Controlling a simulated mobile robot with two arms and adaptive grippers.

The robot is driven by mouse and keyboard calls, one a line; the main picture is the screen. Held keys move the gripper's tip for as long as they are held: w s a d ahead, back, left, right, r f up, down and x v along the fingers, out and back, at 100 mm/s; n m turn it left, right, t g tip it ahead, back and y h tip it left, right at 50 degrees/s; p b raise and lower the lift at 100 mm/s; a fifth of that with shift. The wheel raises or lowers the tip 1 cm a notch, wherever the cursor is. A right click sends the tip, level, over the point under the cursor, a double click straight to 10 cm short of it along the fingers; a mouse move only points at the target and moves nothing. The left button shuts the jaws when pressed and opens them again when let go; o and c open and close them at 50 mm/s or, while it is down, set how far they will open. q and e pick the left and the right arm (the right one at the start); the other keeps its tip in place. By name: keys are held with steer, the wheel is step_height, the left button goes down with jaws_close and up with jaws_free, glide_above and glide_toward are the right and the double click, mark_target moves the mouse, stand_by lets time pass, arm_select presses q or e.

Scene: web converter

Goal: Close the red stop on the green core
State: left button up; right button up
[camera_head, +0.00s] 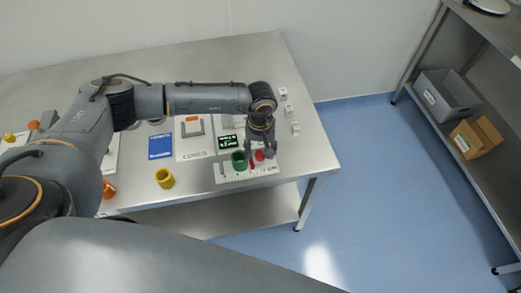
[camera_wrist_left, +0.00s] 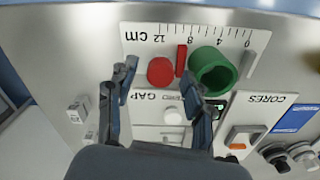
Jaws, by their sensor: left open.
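The green core (camera_wrist_left: 213,71), a hollow ring, stands on a white plate with a centimetre scale; it also shows in the head view (camera_head: 238,161). A thin red bar (camera_wrist_left: 181,60), apparently the red stop, stands close beside it; I cannot tell whether they touch. A round red knob (camera_wrist_left: 160,71) is on the bar's other side, and shows in the head view (camera_head: 260,155). My left gripper (camera_wrist_left: 158,76) is open, with its fingers apart and the knob showing between their tips. In the head view my left gripper (camera_head: 262,150) hangs over the plate's right part. My right gripper is out of view.
A yellow ring (camera_head: 165,178) stands near the table's front edge. A blue card (camera_head: 160,146) lies left of the "CORES" board (camera_head: 195,154). Small white blocks (camera_head: 295,128) lie at the table's right. A shelf with a grey bin (camera_head: 447,94) is far right, across open floor.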

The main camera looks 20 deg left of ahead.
mark_target(260, 154)
arm_select(q)
step_height(260, 154, up, 12)
stand_by(0.5)
